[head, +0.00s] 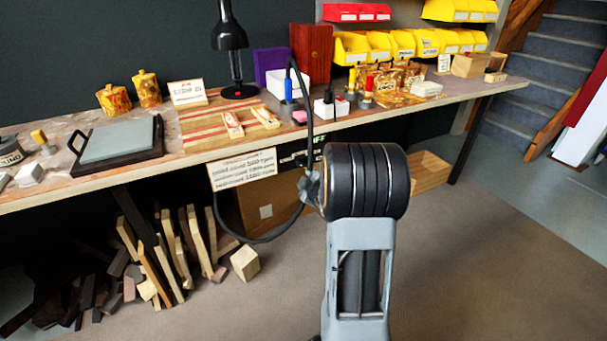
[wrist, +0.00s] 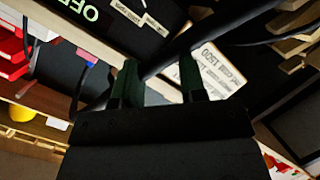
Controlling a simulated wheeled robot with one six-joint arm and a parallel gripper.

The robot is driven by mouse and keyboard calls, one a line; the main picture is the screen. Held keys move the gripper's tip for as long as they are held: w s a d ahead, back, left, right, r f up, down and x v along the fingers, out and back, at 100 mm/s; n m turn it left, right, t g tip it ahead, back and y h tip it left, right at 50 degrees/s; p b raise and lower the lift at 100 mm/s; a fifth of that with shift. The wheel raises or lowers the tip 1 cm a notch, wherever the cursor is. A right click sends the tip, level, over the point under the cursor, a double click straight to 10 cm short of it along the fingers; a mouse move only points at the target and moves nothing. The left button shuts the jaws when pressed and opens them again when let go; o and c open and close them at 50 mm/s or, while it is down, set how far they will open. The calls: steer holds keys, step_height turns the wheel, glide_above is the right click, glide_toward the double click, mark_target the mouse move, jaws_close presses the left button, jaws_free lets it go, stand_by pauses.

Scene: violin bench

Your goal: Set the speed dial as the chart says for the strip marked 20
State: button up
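A white chart card (head: 243,169) with several lines of print hangs at the bench's front edge. A small card (head: 187,92) on the bench seems to read "STRIP 20". A dark panel with "OFF" in pale letters (wrist: 91,11) and small labels is at the wrist view's top left. I cannot make out the speed dial. My gripper (wrist: 158,60) has its two dark green fingers apart, with nothing evident held. In the head view my arm mostly hides it.
A black cable (head: 270,239) loops below the bench edge, and a dark cable (wrist: 215,30) crosses beyond my fingers. A lamp (head: 230,40), yellow bins (head: 350,48) and a sharpening stone (head: 112,141) are on or above the bench. Wood offcuts (head: 160,262) lie beneath. Floor at right is clear.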

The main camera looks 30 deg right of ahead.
mark_target(302, 166)
steer(key=s+d+f+n+t+y+b, duration=0.1)
steer(key=d+f+n+t+b, duration=0.15)
steer(key=d+f, duration=0.2)
steer(key=shift+n+t, duration=0.25)
steer(key=shift+t, duration=0.3)
steer(key=w, duration=0.4)
steer(key=w+d+b, duration=0.1)
steer(key=w, duration=0.4)
steer(key=w+d+b, duration=0.1)
steer(key=w, duration=0.3)
steer(key=shift+w+d+r, duration=0.1)
steer(key=shift+w+d, duration=0.05)
steer(key=shift+c, duration=0.2)
jaws_close()
